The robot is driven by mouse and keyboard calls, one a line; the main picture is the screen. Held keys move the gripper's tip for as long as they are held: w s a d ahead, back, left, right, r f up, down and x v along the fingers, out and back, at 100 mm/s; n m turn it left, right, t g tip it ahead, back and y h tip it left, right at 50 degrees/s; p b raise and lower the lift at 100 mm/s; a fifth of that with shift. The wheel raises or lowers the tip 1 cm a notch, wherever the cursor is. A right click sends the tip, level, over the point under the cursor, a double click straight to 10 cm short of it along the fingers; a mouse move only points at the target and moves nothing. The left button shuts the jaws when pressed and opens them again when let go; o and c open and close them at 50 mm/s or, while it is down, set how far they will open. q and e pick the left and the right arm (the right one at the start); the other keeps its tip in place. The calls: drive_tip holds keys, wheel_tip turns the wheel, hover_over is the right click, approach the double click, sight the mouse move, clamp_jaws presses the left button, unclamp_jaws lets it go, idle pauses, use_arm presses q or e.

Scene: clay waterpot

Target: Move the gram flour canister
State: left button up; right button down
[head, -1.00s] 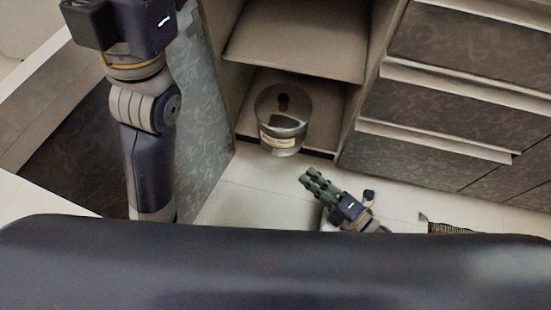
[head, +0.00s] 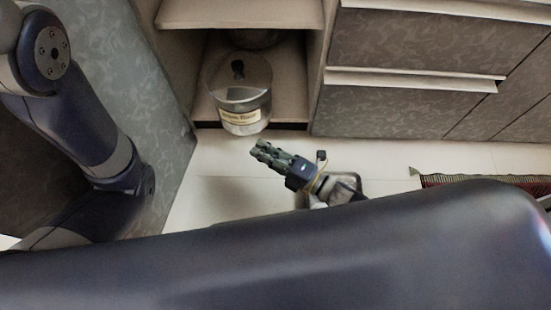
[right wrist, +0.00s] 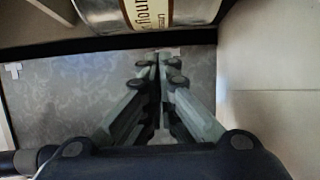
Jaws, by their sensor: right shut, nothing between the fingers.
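The gram flour canister (head: 240,98) is a silvery, clear-looking jar with a dark-knobbed lid and a cream label. It stands upright at the front of the low cabinet compartment. In the right wrist view its lower part and label (right wrist: 150,12) show at the top edge. My right gripper (head: 259,149) is shut and empty, just in front of and below the canister, apart from it. In the right wrist view its fingers (right wrist: 160,75) meet below the canister. My left arm shows at the left, but its gripper is out of view.
A shelf board (head: 240,12) lies above the canister, with a dark rounded thing (head: 258,38) behind it. Drawers (head: 420,50) stand to the right, a patterned panel (head: 125,70) to the left. A striped mat (head: 470,181) lies at the right. The floor (head: 225,180) in front is clear.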

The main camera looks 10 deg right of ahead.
sight(250, 132)
drive_tip(key=w+a+b, duration=0.1)
drive_tip(key=w, duration=0.1)
drive_tip(key=w+b, duration=0.1)
drive_tip(key=w, duration=0.1)
drive_tip(key=w+a+b, duration=0.1)
drive_tip(key=w, duration=0.1)
drive_tip(key=shift+w+a+b, duration=0.15)
drive_tip(key=shift+a+b, duration=0.2)
